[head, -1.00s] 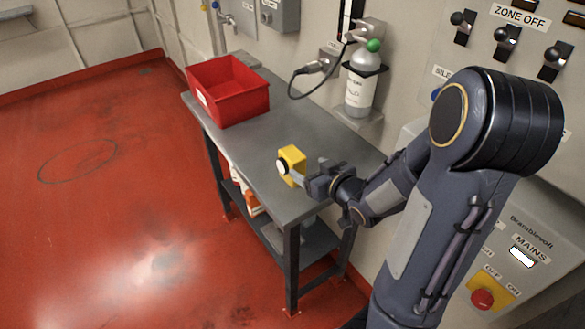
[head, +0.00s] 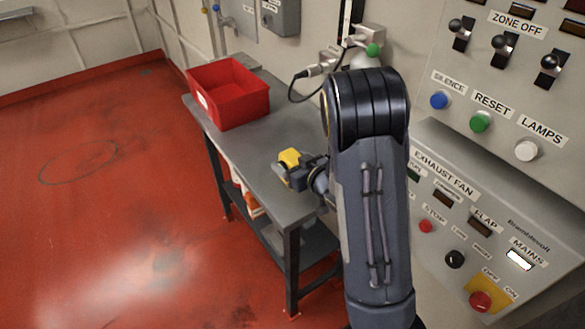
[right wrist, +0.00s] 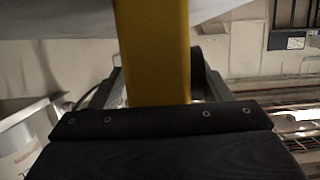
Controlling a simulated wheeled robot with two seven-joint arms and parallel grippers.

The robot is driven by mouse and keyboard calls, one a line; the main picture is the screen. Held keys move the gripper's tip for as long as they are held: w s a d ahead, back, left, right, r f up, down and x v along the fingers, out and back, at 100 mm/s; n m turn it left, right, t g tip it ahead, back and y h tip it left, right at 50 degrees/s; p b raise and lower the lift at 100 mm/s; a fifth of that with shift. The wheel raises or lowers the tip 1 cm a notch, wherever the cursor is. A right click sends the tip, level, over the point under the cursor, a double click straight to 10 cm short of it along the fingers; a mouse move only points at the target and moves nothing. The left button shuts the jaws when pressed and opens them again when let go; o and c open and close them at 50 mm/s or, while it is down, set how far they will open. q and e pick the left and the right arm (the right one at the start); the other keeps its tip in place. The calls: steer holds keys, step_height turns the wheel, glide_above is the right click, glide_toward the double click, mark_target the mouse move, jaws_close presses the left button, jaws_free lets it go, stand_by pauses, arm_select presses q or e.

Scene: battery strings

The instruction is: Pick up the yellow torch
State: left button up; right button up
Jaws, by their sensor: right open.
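The yellow torch (head: 289,156) stands on the grey table (head: 262,152) near its front edge, in the head view. My right gripper (head: 290,172) is at the torch, and its dark fingers hide the torch's lower part. In the right wrist view the torch (right wrist: 153,50) is a tall yellow block between the two fingers. The jaws are open around it. I cannot tell whether either finger touches it. My left gripper is not in view.
A red bin (head: 232,98) stands at the table's far end. A control panel (head: 470,150) with switches and buttons is on the right. The table's middle is clear.

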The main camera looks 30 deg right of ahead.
steer(key=c, duration=1.3)
steer(key=shift+r, duration=0.1)
